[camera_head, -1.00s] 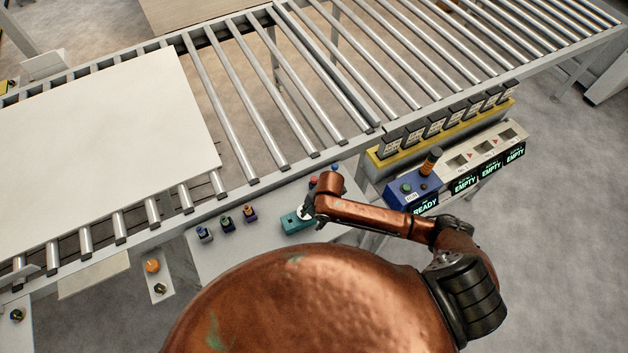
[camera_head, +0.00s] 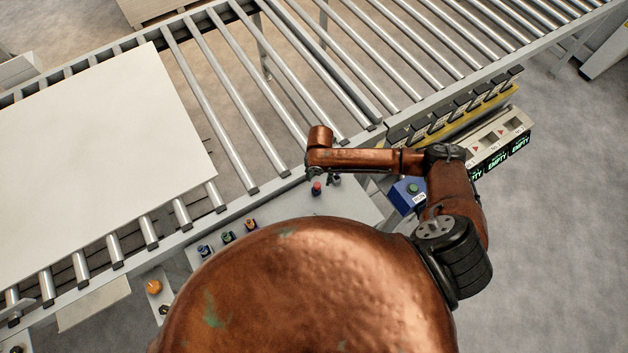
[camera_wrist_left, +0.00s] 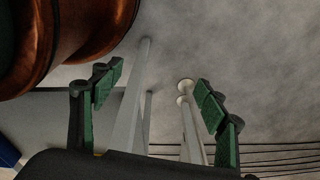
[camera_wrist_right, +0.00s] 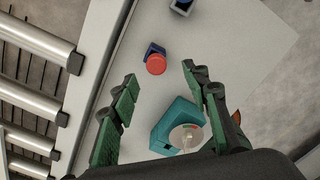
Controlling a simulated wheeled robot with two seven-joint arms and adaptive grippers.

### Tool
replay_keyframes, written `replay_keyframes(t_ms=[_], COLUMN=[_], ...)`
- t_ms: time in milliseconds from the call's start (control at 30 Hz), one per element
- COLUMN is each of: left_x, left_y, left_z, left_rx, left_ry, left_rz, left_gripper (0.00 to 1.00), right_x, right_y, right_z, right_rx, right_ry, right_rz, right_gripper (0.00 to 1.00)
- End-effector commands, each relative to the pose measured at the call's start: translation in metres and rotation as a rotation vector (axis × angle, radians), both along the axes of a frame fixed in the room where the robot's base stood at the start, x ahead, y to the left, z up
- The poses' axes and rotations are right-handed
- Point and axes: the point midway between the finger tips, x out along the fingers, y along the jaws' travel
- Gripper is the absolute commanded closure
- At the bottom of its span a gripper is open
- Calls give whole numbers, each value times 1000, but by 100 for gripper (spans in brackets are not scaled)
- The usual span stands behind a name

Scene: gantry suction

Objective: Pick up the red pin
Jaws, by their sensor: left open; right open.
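The red pin (camera_head: 316,187) stands on the grey panel beside the conveyor. In the right wrist view the red pin (camera_wrist_right: 156,64) shows as a round red top on a small blue base. My right gripper (camera_wrist_right: 158,78) is open and empty, pointing down above the panel. The pin shows between its fingertips, a little beyond them; I see no contact. In the head view the right wrist hides most of the fingers. My left gripper (camera_wrist_left: 160,78) is open and empty, away from the panel, and out of the head view.
A teal block (camera_wrist_right: 172,125) with a pale disc is close to the right gripper's right finger. Several small coloured pins (camera_head: 227,238) stand left on the panel. A blue box (camera_head: 408,192) is right. Rollers and a large white board (camera_head: 90,160) lie behind.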

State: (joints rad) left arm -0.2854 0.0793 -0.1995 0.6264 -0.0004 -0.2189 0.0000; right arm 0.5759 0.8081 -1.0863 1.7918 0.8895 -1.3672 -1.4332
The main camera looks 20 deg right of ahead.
Motion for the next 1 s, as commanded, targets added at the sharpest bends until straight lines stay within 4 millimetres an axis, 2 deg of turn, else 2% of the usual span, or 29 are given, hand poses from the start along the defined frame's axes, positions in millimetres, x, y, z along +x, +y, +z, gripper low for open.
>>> replay_keyframes(t_ms=[200, 333, 467, 600, 733, 867, 1000], left_x=[-26, -36, -33, -19, -6, -6, -11], left_y=[1, 2, 2, 1, 1, 1, 1], left_z=[2, 6, 11, 13, 14, 14, 13], left_rx=[1, 3, 3, 2, 1, 1, 1], left_ry=[32, 44, 41, 23, 6, 6, 12], left_rz=[7, 9, 8, 5, 2, 1, 2], left_gripper=[32, 32, 32, 32, 32, 32, 32], right_x=[-1, 2, 4, 5, 6, 6, 6], right_y=[0, 3, 6, 6, 6, 6, 6], right_z=[-23, -36, -54, -69, -73, -73, -73], right_rx=[0, 0, 0, 0, 0, 0, 0], right_ry=[3, 3, 4, 1, 0, 0, 0], right_rz=[-3, -4, -3, -1, 1, 1, 1], right_gripper=[57, 57, 57, 57, 57, 57, 66])
